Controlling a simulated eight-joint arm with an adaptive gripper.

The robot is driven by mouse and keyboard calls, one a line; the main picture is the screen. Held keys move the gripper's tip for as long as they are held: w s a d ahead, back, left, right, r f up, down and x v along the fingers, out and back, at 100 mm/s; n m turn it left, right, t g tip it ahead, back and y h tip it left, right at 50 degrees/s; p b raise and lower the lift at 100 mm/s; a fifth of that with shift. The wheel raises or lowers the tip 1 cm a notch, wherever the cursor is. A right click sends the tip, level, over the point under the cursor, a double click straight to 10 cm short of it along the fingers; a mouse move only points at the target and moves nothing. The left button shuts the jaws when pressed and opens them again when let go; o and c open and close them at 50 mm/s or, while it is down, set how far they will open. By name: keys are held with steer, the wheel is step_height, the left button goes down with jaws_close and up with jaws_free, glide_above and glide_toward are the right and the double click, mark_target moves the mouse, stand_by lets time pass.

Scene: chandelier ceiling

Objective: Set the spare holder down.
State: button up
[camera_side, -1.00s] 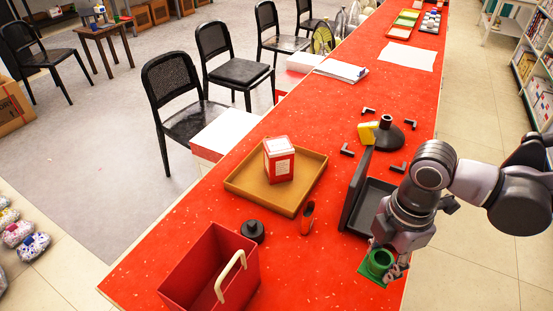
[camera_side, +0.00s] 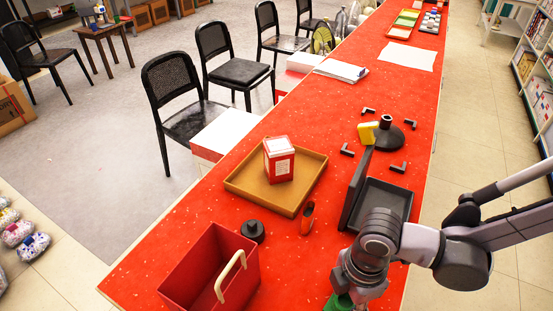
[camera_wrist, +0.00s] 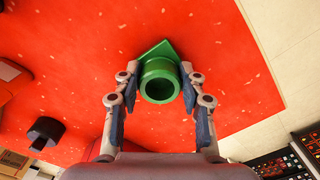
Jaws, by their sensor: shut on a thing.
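A green holder shows in the wrist view (camera_wrist: 159,85) as a round, open cup on a flat green base with a pointed corner. My gripper (camera_wrist: 160,75) is shut on it, with one finger on each side of the cup. In the side view only a bit of the green holder (camera_side: 338,302) shows at the bottom edge, under my gripper (camera_side: 350,298). The red tabletop (camera_wrist: 235,75) lies beneath. I cannot tell whether the holder's base touches it.
A dark open case (camera_side: 388,200) lies just behind my arm. An orange piece (camera_side: 308,218), a black knob (camera_side: 253,231) and a red bin (camera_side: 195,268) stand left. A tan tray (camera_side: 243,190) bears a red-and-white box (camera_side: 279,160).

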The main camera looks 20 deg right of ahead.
mark_target(346, 304)
steer(key=shift+f, duration=0.15)
steer(key=o, duration=1.1)
steer(key=shift+c, duration=0.2)
step_height(346, 304, up, 10)
steer(key=w+d+r+m+t, duration=0.1)
steer(key=w+d+m, duration=0.1)
steer(key=d, duration=0.3)
steer(key=w+d+r+m+t+y, duration=0.1)
steer(key=w+d+m, duration=0.1)
steer(key=d+m, duration=0.2)
steer(key=w+d+r+m+t, duration=0.1)
steer(key=w+d+r+m, duration=0.1)
steer(key=d, duration=0.3)
steer(key=shift+w+d+m+t, duration=0.3)
steer(key=shift+w+d+m, duration=0.1)
steer(key=shift+m, duration=0.4)
steer(key=shift+o, duration=0.4)
steer(key=d+r+m+t+h, duration=0.1)
steer(key=d+m+t, duration=0.2)
steer(key=d+m, duration=0.5)
steer(key=d, duration=0.4)
steer(key=shift+d+r+t, duration=0.2)
steer(key=shift+t, duration=0.1)
